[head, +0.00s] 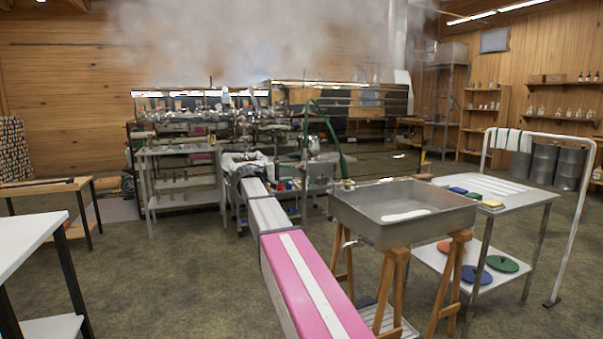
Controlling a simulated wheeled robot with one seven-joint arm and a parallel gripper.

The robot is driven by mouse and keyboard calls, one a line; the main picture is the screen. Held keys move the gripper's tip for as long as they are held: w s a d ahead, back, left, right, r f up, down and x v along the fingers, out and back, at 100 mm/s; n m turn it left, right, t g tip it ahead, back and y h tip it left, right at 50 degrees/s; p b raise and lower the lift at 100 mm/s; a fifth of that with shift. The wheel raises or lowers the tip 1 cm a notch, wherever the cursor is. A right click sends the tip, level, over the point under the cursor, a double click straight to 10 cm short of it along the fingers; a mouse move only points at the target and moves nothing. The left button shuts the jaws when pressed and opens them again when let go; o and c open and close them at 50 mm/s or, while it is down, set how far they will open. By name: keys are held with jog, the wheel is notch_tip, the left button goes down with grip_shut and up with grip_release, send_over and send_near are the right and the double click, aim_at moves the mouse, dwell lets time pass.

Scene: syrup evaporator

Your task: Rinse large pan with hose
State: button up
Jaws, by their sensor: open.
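The large pan (375,225) is a wide, shallow grey metal pan on wooden trestles, right of centre. A white patch (405,216) lies on its floor; I cannot tell what it is. My arm runs forward from the bottom, passing left of the pan. Its far end overlaps a cluttered cart, and I cannot make out my gripper's fingers there.
A metal table (525,192) with coloured pads stands right of the pan, beside a white rail (570,240). Coloured discs lie on its lower shelf. A white-topped table (22,238) and a wooden-topped table (40,187) stand left. Floor is clear between them and my arm.

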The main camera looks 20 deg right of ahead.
aim_at(302, 171)
jog(key=d, duration=0.7)
jog(key=shift+w, duration=0.15)
grip_shut()
